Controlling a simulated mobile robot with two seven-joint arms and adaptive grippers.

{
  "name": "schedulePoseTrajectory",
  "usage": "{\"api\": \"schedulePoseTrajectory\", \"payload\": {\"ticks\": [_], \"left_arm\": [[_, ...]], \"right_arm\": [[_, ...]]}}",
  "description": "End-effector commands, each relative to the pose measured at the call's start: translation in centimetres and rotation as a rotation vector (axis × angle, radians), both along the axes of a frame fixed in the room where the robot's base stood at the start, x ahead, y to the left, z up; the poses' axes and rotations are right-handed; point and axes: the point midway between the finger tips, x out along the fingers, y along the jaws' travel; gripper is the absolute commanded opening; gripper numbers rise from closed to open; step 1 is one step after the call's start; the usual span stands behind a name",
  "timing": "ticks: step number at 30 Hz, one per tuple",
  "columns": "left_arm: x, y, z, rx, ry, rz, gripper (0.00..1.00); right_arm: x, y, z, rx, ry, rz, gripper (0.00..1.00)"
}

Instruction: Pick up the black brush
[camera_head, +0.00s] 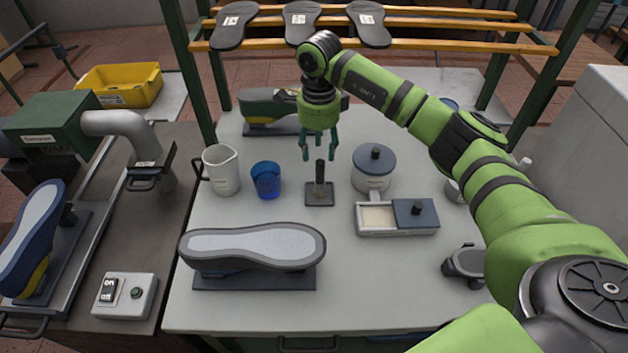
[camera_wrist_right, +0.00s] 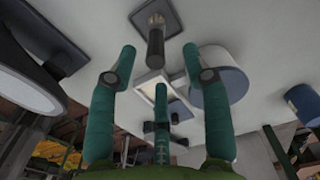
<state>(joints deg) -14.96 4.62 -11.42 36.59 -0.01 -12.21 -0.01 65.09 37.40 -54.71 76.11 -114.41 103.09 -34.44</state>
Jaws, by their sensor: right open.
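The black brush (camera_head: 320,172) stands upright on the white table, its dark handle rising from a flat square base (camera_head: 320,200). In the right wrist view its handle (camera_wrist_right: 156,42) shows just beyond the fingertips, with the square base behind it. My right gripper (camera_head: 319,152) points down just above and behind the brush handle. Its fingers also show in the wrist view (camera_wrist_right: 160,65), spread apart with nothing between them. The exact gap between fingertips and handle is hard to tell. My left gripper is not in view.
A white jug (camera_head: 221,170) and a blue cup (camera_head: 266,181) stand left of the brush. A lidded pot (camera_head: 373,170) and a tray with a dark lid (camera_head: 380,232) are to the right. A shoe last (camera_head: 252,246) lies in front. A rack (camera_head: 440,22) stands behind.

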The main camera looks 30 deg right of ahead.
Motion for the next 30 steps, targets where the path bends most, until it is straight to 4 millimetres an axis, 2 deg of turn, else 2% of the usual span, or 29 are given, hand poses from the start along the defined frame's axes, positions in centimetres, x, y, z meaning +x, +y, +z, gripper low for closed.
{"api": "schedulePoseTrajectory", "payload": {"ticks": [1, 3, 6, 8, 12, 18, 24, 25, 28, 30], "left_arm": [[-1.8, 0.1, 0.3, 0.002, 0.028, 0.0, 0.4], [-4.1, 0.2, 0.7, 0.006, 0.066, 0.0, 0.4], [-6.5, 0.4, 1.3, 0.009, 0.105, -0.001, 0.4], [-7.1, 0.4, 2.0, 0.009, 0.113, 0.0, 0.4], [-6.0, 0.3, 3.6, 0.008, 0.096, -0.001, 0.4], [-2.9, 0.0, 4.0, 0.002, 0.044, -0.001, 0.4], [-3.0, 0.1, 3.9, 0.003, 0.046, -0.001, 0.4], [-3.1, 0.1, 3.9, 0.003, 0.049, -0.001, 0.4], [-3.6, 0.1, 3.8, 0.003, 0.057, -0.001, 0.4], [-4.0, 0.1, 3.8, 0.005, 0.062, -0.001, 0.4]], "right_arm": [[-0.1, 0.0, -0.4, 0.0, 0.003, 0.0, 0.49], [-0.1, 0.0, -0.9, 0.0, 0.004, 0.0, 0.49], [-0.3, 0.1, -1.9, 0.001, 0.005, 0.001, 0.49], [-0.6, 0.0, -2.5, 0.002, 0.006, 0.0, 0.49], [-1.1, 0.0, -4.6, 0.003, 0.006, 0.001, 0.49], [-0.9, 0.0, -6.7, 0.003, 0.002, 0.001, 0.49], [-0.9, 0.0, -6.8, 0.002, 0.0, 0.001, 0.49], [-0.9, 0.0, -6.8, 0.002, 0.0, 0.001, 0.41], [-0.9, 0.0, -6.8, 0.002, 0.0, 0.001, 0.01], [-0.9, 0.0, -6.8, 0.002, 0.0, 0.001, 0.0]]}}
